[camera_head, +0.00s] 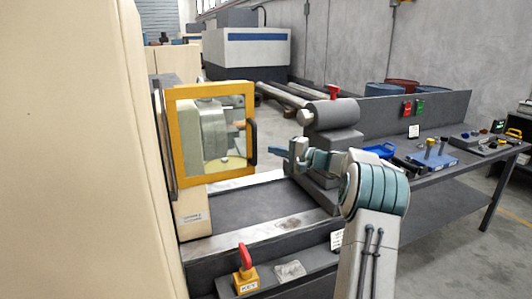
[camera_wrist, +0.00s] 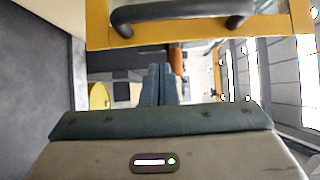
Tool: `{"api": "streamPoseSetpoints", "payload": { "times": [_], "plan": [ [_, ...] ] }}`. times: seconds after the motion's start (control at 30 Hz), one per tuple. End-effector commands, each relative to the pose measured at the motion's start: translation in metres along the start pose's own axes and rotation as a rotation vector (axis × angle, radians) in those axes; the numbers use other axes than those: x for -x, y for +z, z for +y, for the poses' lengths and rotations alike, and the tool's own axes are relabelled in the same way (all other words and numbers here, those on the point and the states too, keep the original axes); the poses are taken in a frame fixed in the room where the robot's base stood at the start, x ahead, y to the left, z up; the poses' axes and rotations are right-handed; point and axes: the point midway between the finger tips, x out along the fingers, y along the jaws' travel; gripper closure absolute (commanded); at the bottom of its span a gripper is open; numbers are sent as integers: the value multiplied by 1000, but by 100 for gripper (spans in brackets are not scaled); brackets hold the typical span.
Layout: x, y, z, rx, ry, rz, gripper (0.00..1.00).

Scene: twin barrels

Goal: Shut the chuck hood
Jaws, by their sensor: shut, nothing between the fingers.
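The chuck hood (camera_head: 181,91) is a yellow frame with a clear window, upright at the left end of the lathe. The grey chuck (camera_head: 209,128) shows through its window. I cannot tell whether the hood is fully closed. Its black handle (camera_head: 252,143) is on the right edge of the frame. My gripper (camera_head: 272,150) is to the right of the handle, apart from it in this view, with its fingers shut and empty. In the wrist view, the handle (camera_wrist: 180,14) and the yellow frame (camera_wrist: 97,30) cross the top, above my shut fingertips (camera_wrist: 159,70).
The tailstock (camera_head: 332,115) with a red knob stands behind my gripper. A red key switch (camera_head: 245,258) is on the front ledge. A workbench (camera_head: 470,160) with a blue tray (camera_head: 380,151) and tools is at the right. The lathe bed (camera_head: 245,207) below the hood is clear.

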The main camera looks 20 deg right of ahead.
Motion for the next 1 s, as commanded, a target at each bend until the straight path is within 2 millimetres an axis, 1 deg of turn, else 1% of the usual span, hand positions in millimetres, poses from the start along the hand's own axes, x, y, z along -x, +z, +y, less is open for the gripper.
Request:
{"api": "streamPoseSetpoints", "payload": {
  "times": [0.03, 0.1, 0.3, 0.4, 0.5, 0.67, 0.77, 0.87, 0.9, 0.93, 0.97, 1.0],
  "plan": [
    [13, 0, 3, 3, 0, 3, 100],
    [27, 2, 3, 3, 0, -1, 100],
    [54, 5, 2, 2, 0, -6, 100],
    [63, 4, 1, 2, -1, -6, 100],
    [67, 4, 0, 1, 0, -4, 100],
    [68, 4, 0, 1, 0, -5, 100],
    [50, 32, 2, 8, 71, -53, 100],
    [29, 81, 9, 25, 201, -127, 100],
    [22, 105, 14, 37, 266, -161, 100],
    [18, 123, 18, 47, 315, -184, 100],
    [16, 141, 22, 59, 365, -209, 100],
    [14, 164, 27, 76, 430, -238, 100]
  ]
}}
